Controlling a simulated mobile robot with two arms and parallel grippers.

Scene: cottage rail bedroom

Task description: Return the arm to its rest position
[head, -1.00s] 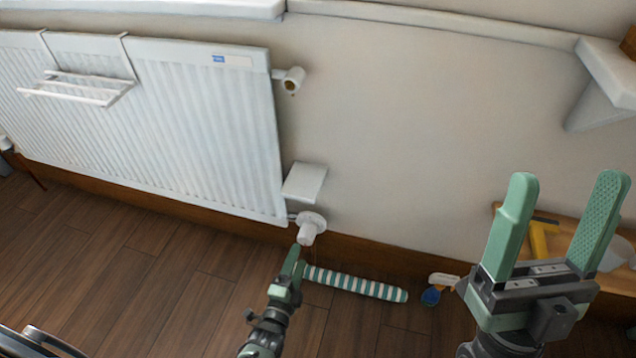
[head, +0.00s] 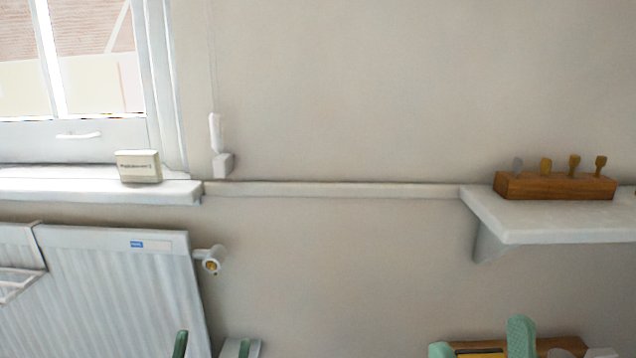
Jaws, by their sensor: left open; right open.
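My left gripper (head: 212,350) shows only its green fingertips at the bottom edge, in front of the lower right end of the radiator. They are apart, with nothing seen between them. My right gripper (head: 480,346) shows only its green fingertips at the bottom right edge. They are also apart, with a wooden tray (head: 565,344) behind them. Both arms and the gripper bodies are below the picture.
A white radiator (head: 110,290) with a valve (head: 212,259) is at left under a windowsill (head: 80,190) bearing a small box (head: 138,167). A white shelf (head: 560,228) at right holds a wooden block (head: 555,186) with several pegs.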

